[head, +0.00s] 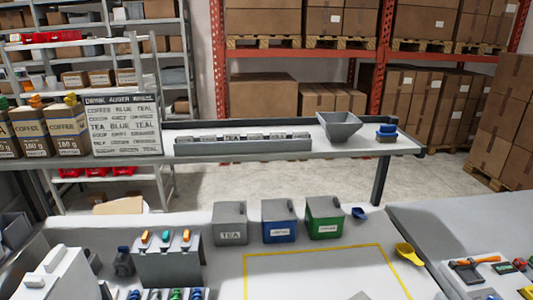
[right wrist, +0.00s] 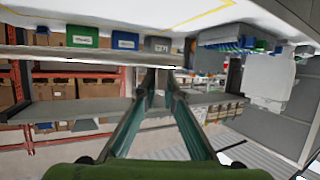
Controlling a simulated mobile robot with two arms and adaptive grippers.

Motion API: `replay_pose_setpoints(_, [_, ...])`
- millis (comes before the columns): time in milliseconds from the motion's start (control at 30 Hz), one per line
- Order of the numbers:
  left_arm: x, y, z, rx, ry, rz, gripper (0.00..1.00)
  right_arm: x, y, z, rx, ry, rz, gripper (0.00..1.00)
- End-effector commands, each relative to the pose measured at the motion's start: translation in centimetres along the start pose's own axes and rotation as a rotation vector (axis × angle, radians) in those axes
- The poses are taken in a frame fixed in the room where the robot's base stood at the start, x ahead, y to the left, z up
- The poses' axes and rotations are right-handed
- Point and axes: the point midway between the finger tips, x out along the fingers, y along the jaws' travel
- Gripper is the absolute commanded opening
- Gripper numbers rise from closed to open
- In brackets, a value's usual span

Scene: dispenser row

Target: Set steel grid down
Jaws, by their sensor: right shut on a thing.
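My right gripper (right wrist: 156,80) shows in the right wrist view, which is upside down. Its two fingers converge and are shut on what appears to be the steel grid (right wrist: 70,55), a flat grey piece seen nearly edge-on. The grid is held across the view, in front of the canisters. Its mesh cannot be made out, and whether it touches anything else cannot be told. In the head view neither the grid nor a gripper can be clearly identified. A yellow outline (head: 315,250) marks a bare area of the pale table.
Grey (head: 230,222), blue (head: 279,220) and green (head: 324,217) canisters stand behind the outline. A yellow scoop (head: 409,254) lies at its right, and a grey dispenser stand (head: 167,262) is at its left. Tools lie farther right. A shelf behind holds a grey hopper (head: 339,126).

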Motion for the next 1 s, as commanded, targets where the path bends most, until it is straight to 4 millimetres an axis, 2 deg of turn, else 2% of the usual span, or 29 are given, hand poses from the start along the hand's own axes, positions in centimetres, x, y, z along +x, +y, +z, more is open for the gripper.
replay_pose_setpoints(233, [1.7, 0.0, 0.2, 0.0, 0.0, 0.0, 0.0, 0.9, 1.4, 2.4, -0.04, -0.001, -0.082, 0.0])
replay_pose_setpoints(500, [3.2, 0.0, 0.3, 0.001, -0.001, 0.0, 0.0, 1.4, 2.8, 3.2, -0.085, 0.001, -0.187, 0.0])
replay_pose_setpoints(767, [4.6, 0.1, 0.5, 0.001, -0.001, 0.0, 0.0, 1.5, 3.9, 2.5, -0.125, 0.003, -0.283, 0.0])
replay_pose_setpoints(1000, [6.4, 0.1, 0.6, 0.002, -0.001, 0.0, 0.0, 1.1, 4.8, -0.4, -0.183, 0.003, -0.406, 0.0])
